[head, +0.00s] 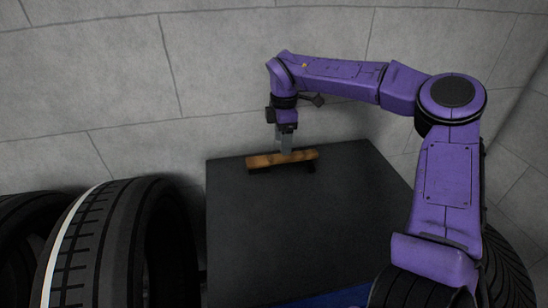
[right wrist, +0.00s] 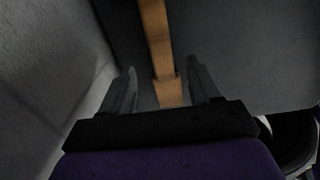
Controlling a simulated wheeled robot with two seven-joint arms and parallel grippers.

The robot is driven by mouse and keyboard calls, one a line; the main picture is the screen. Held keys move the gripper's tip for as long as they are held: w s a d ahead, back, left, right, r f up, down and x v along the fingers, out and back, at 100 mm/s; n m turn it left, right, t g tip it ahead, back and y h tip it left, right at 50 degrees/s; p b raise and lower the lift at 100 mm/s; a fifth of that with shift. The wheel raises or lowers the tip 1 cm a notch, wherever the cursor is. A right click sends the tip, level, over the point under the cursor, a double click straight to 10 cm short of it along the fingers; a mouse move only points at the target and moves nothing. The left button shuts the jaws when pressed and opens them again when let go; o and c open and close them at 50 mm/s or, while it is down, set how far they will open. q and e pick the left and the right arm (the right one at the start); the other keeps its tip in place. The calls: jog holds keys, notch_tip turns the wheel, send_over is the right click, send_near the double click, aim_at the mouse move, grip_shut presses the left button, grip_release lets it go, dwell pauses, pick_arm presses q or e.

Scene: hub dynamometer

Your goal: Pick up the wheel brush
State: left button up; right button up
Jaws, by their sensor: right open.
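The wheel brush (head: 266,160) is a long orange-brown wooden piece near the back edge of the dark table (head: 290,225). Dark parts show under it, partly in shadow. My right gripper (head: 286,150) points down at the brush, close over its middle. In the right wrist view the brush (right wrist: 158,45) runs between the two open fingers of my right gripper (right wrist: 165,90), with a gap on both sides. I cannot tell how far down the fingers reach beside it. My left gripper is not in view.
Large black tires (head: 120,245) stand to the left of the table. Another tire (head: 508,270) is at the lower right, behind my right arm. A grey block wall (head: 200,60) is close behind the table. The rest of the tabletop is bare, with a blue strip (head: 335,298) at its front.

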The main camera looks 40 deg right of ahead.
notch_tip(320, 180, down, 5)
jog(key=shift+a+f+p, duration=0.1)
jog(key=shift+f+p, duration=0.1)
jog(key=shift+p, duration=0.65)
jog(key=shift+s+f, duration=0.1)
jog(key=shift+f, duration=0.25)
jog(key=c, duration=1.1)
jog(key=shift+r, duration=0.1)
notch_tip(320, 180, up, 18)
jog(key=shift+b, duration=1.1)
